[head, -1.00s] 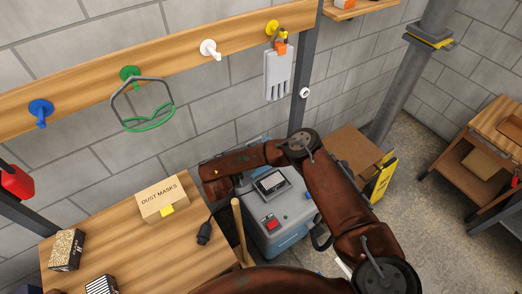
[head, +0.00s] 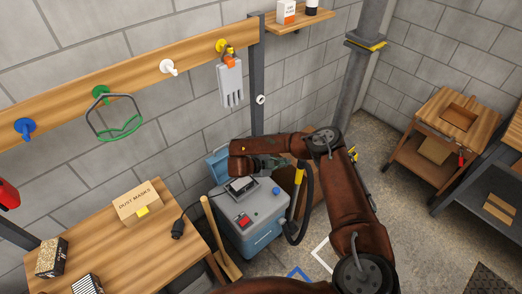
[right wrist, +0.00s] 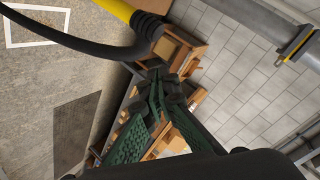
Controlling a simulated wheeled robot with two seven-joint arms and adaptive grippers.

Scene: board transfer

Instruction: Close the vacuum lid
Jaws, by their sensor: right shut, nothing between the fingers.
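The vacuum (head: 262,230) is a grey and blue box on the floor, right of the wooden bench. Its blue lid (head: 216,165) stands raised at the back left of the open top, partly hidden by my right arm. A dark-framed opening (head: 241,187) and a red switch show on the top. My right gripper (head: 283,163) is over the back of the vacuum, right of the lid; contact cannot be told. Its green fingers (right wrist: 158,75) are together and empty in the right wrist view. My left gripper is out of view.
The black and yellow hose (head: 300,182) rises right of the vacuum, near my right arm; it also crosses the top left of the right wrist view (right wrist: 90,45). A broom (head: 217,238) leans between bench (head: 180,265) and vacuum. Open floor lies to the right.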

